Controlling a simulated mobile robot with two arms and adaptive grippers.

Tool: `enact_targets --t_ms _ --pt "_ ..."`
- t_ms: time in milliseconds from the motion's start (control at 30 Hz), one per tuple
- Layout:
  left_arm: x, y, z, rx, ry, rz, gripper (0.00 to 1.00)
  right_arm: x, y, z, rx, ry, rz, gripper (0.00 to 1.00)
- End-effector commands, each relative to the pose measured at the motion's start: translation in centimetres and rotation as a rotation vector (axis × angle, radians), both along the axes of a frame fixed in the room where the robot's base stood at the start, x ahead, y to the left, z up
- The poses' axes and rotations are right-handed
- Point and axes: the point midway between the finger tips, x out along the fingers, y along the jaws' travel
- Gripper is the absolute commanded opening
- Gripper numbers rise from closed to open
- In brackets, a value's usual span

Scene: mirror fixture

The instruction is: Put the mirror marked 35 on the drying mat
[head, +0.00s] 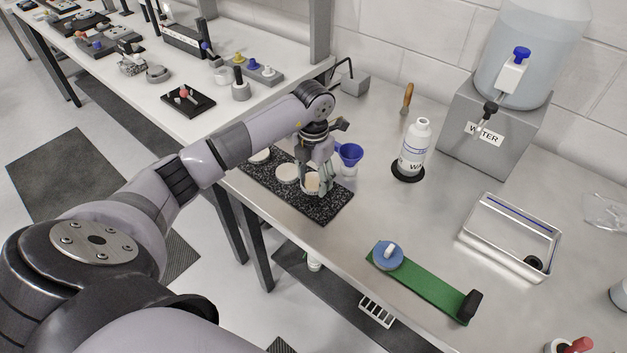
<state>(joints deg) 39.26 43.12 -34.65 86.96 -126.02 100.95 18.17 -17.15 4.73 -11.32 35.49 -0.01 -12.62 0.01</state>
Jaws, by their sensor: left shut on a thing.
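A dark speckled rectangular slab (335,211) lies along the front left edge of the steel counter. Pale round discs, which look like mirrors, sit on it: one in the middle (287,173) and one at the far end (260,155). My left gripper (317,184) points down over the near part of the slab and is shut on another pale disc (312,182), partly hidden by the fingers. I cannot tell whether that disc touches the slab. No number 35 is readable on any disc. My right gripper is not in view. I cannot identify a drying mat for certain.
Close by the gripper stands a blue funnel (350,153). Beyond are a white bottle (415,147) and a water dispenser (497,120). A green strip (425,287) with a blue round piece (388,255) and a metal tray (510,236) lie right. Bare counter lies between.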

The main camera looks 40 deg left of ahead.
Motion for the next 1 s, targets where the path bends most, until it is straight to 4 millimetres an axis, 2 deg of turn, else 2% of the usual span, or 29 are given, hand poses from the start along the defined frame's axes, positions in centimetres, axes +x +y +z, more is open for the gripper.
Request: enact_targets --t_ms 167,567,600,700,1000 --pt "0.0 0.0 -2.1 -0.001 0.001 0.0 0.22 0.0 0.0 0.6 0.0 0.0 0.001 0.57" --pt "0.0 0.0 -2.8 0.0 -0.001 -0.001 0.22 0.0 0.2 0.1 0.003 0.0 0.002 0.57" --pt "0.0 0.0 -2.6 0.0 0.0 -0.001 0.57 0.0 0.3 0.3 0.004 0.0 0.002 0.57" --pt "0.0 0.0 -2.6 -0.001 0.0 -0.001 0.62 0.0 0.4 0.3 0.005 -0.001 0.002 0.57" --pt "0.0 0.0 -2.4 -0.001 0.0 -0.001 0.62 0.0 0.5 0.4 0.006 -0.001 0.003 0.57"
